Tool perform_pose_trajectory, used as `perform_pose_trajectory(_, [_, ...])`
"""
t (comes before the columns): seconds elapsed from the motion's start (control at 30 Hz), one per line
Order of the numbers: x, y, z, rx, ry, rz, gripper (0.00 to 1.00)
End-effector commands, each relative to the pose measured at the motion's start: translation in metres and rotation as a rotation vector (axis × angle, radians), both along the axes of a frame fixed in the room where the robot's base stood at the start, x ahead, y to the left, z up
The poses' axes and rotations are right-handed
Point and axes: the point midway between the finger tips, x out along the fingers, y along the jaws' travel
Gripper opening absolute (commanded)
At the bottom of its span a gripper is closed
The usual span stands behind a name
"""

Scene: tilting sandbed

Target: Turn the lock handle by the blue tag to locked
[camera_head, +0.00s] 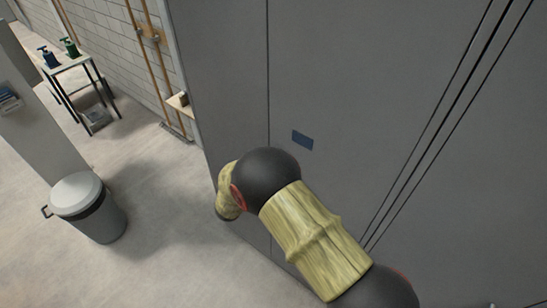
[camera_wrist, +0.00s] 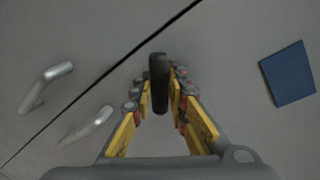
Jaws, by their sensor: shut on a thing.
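The blue tag (camera_head: 303,140) is a small blue rectangle on the grey panel in the head view. In the wrist view the blue tag (camera_wrist: 288,73) is larger, at the right. A dark, narrow lock handle (camera_wrist: 158,68) stands out from the panel to the left of the tag. My gripper (camera_wrist: 160,84) has its yellow-sided fingers closed on this handle, one on each side. The handle's base and its turned position are hard to make out. In the head view my arm hides the handle and my gripper.
A lidded bin (camera_head: 88,207) stands on the floor at the left. A small table (camera_head: 70,66) with pump bottles is farther back. Open floor lies between.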

Motion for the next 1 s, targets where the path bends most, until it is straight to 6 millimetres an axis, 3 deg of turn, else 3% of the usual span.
perform_pose_trajectory(0.5, [-0.0002, 0.0003, 0.0012, -0.346, 0.272, -0.001, 0.00])
perform_pose_trajectory(1.0, [-0.0003, -0.0002, 0.0002, -0.483, 0.378, -0.001, 0.00])
